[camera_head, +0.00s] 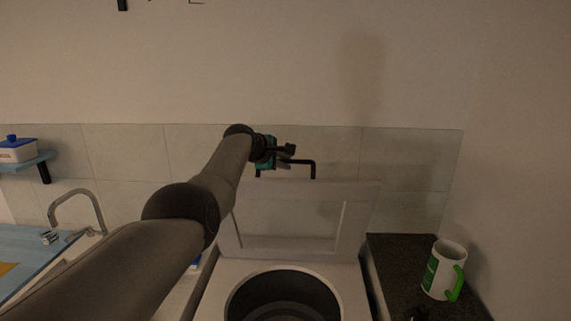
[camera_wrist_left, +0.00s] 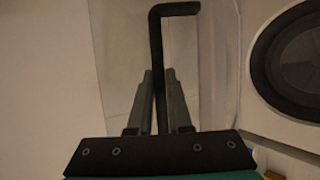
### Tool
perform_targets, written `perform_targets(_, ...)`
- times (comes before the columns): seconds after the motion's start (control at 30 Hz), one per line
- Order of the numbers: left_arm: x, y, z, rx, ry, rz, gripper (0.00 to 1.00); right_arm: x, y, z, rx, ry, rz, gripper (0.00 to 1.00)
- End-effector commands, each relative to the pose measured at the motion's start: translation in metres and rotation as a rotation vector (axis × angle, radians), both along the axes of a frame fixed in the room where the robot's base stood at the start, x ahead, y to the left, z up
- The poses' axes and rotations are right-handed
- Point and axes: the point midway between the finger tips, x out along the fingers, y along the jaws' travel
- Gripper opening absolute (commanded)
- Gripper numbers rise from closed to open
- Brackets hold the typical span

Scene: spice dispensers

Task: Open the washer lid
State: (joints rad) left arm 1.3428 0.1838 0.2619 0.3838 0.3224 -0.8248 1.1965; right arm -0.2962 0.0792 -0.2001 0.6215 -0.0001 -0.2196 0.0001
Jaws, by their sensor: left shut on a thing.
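The washer (camera_head: 350,292) is a white top-loader with a round dark drum opening (camera_head: 284,296), which is uncovered. Its lid (camera_head: 288,222) stands up behind the opening, tilted back close to the tiled wall. A black bent handle (camera_head: 314,170) shows at the lid's top edge. My left gripper (camera_head: 287,158) is at this handle, left of its bend. In the left wrist view the gripper's fingers (camera_wrist_left: 159,82) are shut on the handle (camera_wrist_left: 157,50), and part of the drum opening (camera_wrist_left: 300,62) shows at the right. My right gripper is not in view.
A dark counter (camera_head: 400,265) right of the washer holds a white and green mug (camera_head: 444,270). A small black thing is cut off at the bottom edge. A sink faucet (camera_head: 77,207) is at the left, below a blue shelf (camera_head: 28,162) with a container (camera_head: 17,150).

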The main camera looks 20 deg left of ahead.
Motion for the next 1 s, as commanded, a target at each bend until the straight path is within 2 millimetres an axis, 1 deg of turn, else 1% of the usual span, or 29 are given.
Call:
perform_targets(0.53, 0.0, 0.0008, -0.0006, 0.001, 0.004, -0.001, 0.0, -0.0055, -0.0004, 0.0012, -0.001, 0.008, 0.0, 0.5)
perform_targets(0.57, 0.0, 0.0008, -0.0006, 0.0, 0.004, -0.001, 0.18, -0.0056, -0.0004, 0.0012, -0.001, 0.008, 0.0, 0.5)
perform_targets(0.67, 0.0001, 0.0008, -0.0003, 0.001, 0.004, 0.0, 0.3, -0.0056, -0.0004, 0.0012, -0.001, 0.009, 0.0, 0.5)
perform_targets(1.0, 0.0, 0.0011, 0.0011, 0.0, 0.002, 0.0, 0.3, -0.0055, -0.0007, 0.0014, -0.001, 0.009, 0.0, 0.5)
